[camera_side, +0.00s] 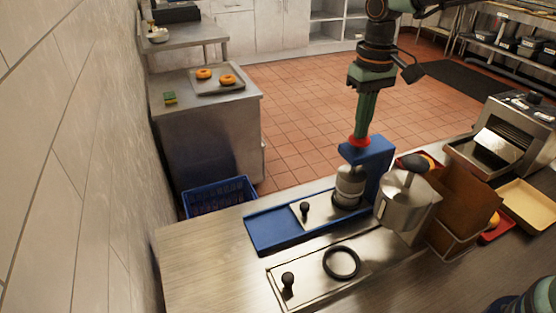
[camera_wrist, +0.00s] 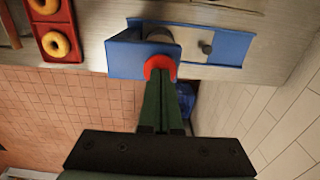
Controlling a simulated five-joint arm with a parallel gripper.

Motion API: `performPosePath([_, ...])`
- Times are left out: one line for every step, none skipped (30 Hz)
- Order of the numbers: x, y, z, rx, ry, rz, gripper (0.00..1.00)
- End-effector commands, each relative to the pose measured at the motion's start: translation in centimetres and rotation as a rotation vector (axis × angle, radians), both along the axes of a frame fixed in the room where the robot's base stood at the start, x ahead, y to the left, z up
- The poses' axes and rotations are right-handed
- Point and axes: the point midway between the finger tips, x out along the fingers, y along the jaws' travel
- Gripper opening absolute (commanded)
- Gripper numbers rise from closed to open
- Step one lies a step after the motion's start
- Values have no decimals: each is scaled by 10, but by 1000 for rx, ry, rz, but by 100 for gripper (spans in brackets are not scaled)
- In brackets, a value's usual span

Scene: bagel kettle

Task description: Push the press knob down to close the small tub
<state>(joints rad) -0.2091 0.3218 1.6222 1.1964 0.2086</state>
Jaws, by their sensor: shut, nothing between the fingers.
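The blue press (camera_side: 378,165) stands on the counter with a red press knob (camera_side: 353,143) on its top. A small metal tub (camera_side: 349,188) sits upright under the press head. My gripper (camera_side: 361,134) points down with its green fingers shut and empty, the tips at the red knob. In the wrist view the red knob (camera_wrist: 160,64) curves around the tips of my gripper (camera_wrist: 160,78); the fingers hide part of it. The blue press (camera_wrist: 135,56) covers most of the tub there. I cannot tell whether the tub's lid is fully seated.
A metal kettle (camera_side: 400,212) and a brown panel (camera_side: 465,212) stand close right of the press. A blue tray (camera_side: 270,230) with a black-knobbed plate (camera_side: 318,210) lies left. A black ring (camera_side: 341,262) lies in front. A red tray (camera_wrist: 45,15) with bagels shows in the wrist view.

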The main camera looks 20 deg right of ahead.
Motion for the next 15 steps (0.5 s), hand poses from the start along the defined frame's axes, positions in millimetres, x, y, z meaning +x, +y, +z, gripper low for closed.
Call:
performPosePath([-1, 0, -3, -1, 4, 0, 0])
performPosePath([0, 0, -4, -1, 3, 0, 0])
performPosePath([0, 0, -3, -1, 3, 0, 0])
performPosePath([0, 0, -3, -1, 3, 0, 0])
performPosePath([0, 0, -3, -1, 3, 0, 0])
performPosePath([0, 0, -3, -1, 3, 0, 0])
performPosePath([0, 0, -3, -1, 3, 0, 0])
performPosePath([0, 0, -3, -1, 3, 0, 0])
performPosePath([0, 0, -3, -1, 3, 0, 0])
performPosePath([0, 0, -3, -1, 3, 0, 0])
performPosePath([0, 0, -3, -1, 3, 0, 0])
performPosePath([0, 0, -2, -1, 3, 0, 0])
performPosePath([0, 0, -1, -1, 3, 0, 0])
performPosePath([0, 0, 0, -1, 3, 0, 0])
performPosePath([0, 0, 2, -1, 3, 0, 0])
